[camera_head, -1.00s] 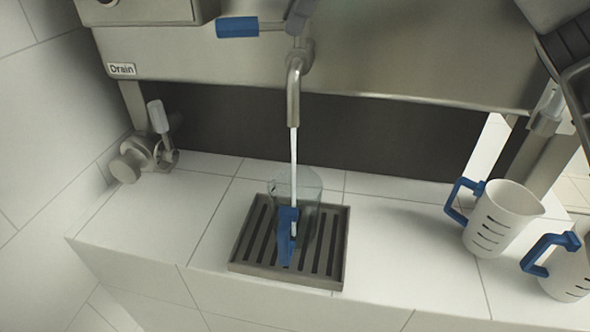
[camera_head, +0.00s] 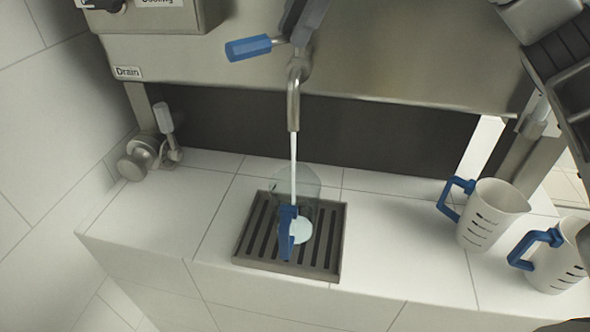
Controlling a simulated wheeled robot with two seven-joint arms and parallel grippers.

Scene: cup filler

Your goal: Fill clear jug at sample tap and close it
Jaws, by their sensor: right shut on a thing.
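The clear jug (camera_head: 309,188) stands upright on the drip grate under the tap (camera_head: 293,103). Its blue handle (camera_head: 287,233) faces me. A stream of water (camera_head: 294,155) runs from the spout into the jug, and a pale water surface (camera_head: 298,230) shows inside. The blue tap lever (camera_head: 248,47) sticks out left of the tap. My right gripper (camera_head: 303,24) comes in from the top edge and is shut at the lever's inner end; its exact hold is partly hidden. My left gripper is out of view.
The drip grate (camera_head: 246,252) lies on white tiles. Two white jugs with blue handles stand at the right, one farther back (camera_head: 490,212) and one nearer (camera_head: 565,258). A drain valve (camera_head: 140,158) is at the left. Tiles beside the grate are clear.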

